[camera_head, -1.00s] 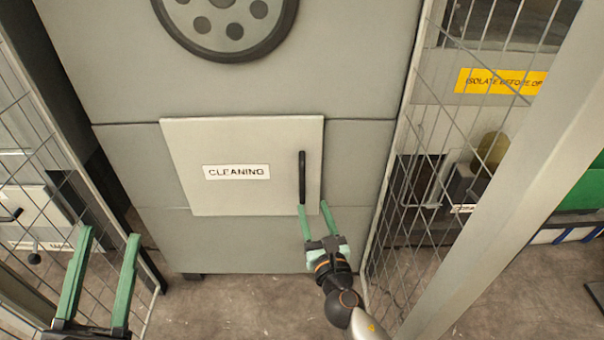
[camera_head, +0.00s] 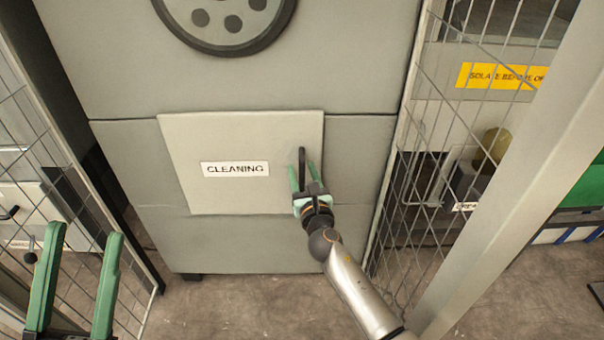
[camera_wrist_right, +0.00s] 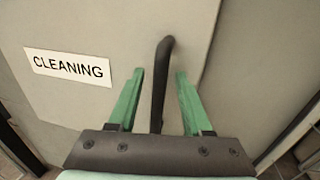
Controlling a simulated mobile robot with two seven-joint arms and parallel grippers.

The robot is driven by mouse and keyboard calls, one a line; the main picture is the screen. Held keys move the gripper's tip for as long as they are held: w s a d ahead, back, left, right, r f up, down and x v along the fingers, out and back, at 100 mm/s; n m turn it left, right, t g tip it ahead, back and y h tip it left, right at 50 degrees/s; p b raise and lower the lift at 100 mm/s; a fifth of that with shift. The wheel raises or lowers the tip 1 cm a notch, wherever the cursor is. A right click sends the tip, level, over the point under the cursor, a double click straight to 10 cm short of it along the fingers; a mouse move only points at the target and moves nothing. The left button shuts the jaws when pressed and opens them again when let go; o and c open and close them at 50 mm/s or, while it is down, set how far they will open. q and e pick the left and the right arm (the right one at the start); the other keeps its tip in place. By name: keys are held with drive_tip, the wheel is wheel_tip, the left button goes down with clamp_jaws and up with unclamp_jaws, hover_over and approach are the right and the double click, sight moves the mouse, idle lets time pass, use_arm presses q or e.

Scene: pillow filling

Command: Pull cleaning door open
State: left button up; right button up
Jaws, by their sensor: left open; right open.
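The cleaning door (camera_head: 240,140) is a pale square panel with a "CLEANING" label, on the front of a grey machine. It appears closed. A black vertical bar handle (camera_head: 302,160) is at its right side. My right gripper (camera_head: 304,170) is open at the handle. In the right wrist view, the handle (camera_wrist_right: 161,85) stands between the two green fingers of the right gripper (camera_wrist_right: 156,88), with a gap on each side. The handle's lower end is hidden behind the gripper body. My left gripper (camera_head: 83,238) is open and empty at the lower left, away from the door.
Wire mesh fences (camera_head: 430,150) flank the machine on both sides. A pale post (camera_head: 510,170) rises on the right. A round disc (camera_head: 228,20) is above the door. Bare floor (camera_head: 240,300) lies in front of the machine.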

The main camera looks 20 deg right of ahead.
clamp_jaws()
idle(0.3)
idle(1.1)
